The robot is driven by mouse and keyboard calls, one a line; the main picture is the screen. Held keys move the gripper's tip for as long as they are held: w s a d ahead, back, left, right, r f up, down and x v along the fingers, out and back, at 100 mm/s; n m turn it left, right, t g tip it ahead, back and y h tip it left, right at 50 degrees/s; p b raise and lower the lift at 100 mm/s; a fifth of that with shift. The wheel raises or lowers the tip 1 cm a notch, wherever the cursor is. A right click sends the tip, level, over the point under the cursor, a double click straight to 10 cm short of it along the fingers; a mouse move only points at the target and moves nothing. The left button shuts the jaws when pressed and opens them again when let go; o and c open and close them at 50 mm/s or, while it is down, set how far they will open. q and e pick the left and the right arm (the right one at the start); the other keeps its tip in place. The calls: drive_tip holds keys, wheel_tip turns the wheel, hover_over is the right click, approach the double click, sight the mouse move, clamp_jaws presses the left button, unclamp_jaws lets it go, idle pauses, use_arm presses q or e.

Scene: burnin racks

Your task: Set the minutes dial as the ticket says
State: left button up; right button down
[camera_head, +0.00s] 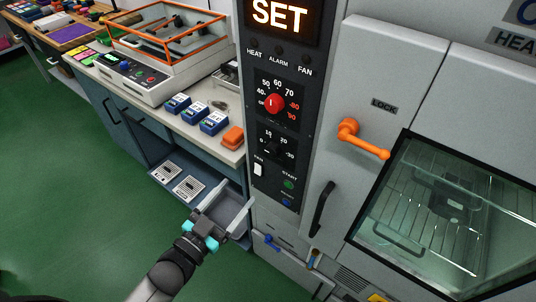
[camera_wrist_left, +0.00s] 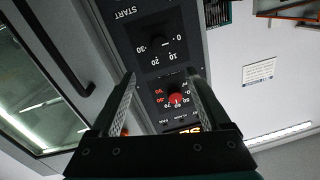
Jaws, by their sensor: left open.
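The lower dial (camera_head: 278,150) is a small black knob on the dark control panel, with a scale from 0 to about 30. It also shows in the left wrist view (camera_wrist_left: 156,45), beyond the fingertips. A red knob (camera_head: 274,103) with a scale of higher numbers sits above it; in the left wrist view the red knob (camera_wrist_left: 176,98) appears between the fingers. My left gripper (camera_head: 235,194) is open and empty, low and left of the panel, apart from both dials. I cannot make out a ticket for certain. My right gripper is out of view.
An orange lock handle (camera_head: 362,140) and a black door handle (camera_head: 322,208) stick out right of the panel. A bench (camera_head: 200,132) with blue boxes (camera_head: 213,123) and an orange block (camera_head: 232,138) stands left. A white sheet (camera_wrist_left: 258,72) hangs on the wall, its text unreadable.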

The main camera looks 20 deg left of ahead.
sight(271, 153)
use_arm(q)
drive_tip(key=b+x, duration=0.1)
drive_tip(key=x, duration=1.3)
drive_tip(key=shift+w+f, duration=0.1)
drive_tip(key=shift+w, duration=0.3)
drive_tip(key=shift+c, duration=0.2)
clamp_jaws()
